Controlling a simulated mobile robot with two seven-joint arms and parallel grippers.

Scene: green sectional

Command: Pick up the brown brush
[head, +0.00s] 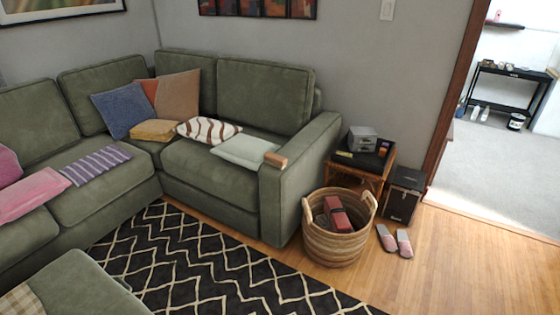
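A small tan-brown block-shaped thing, which may be the brown brush (275,160), lies on the front end of the right armrest (303,160) of the green sectional. It is too small for me to tell whether it has bristles. Neither of my grippers shows in the head view.
A woven basket (334,248) holding a red thing stands on the floor in front of the armrest. A side table (376,168), a black box (404,195) and slippers (395,241) are to its right. The patterned rug (220,265) and the wood floor (450,270) have free room.

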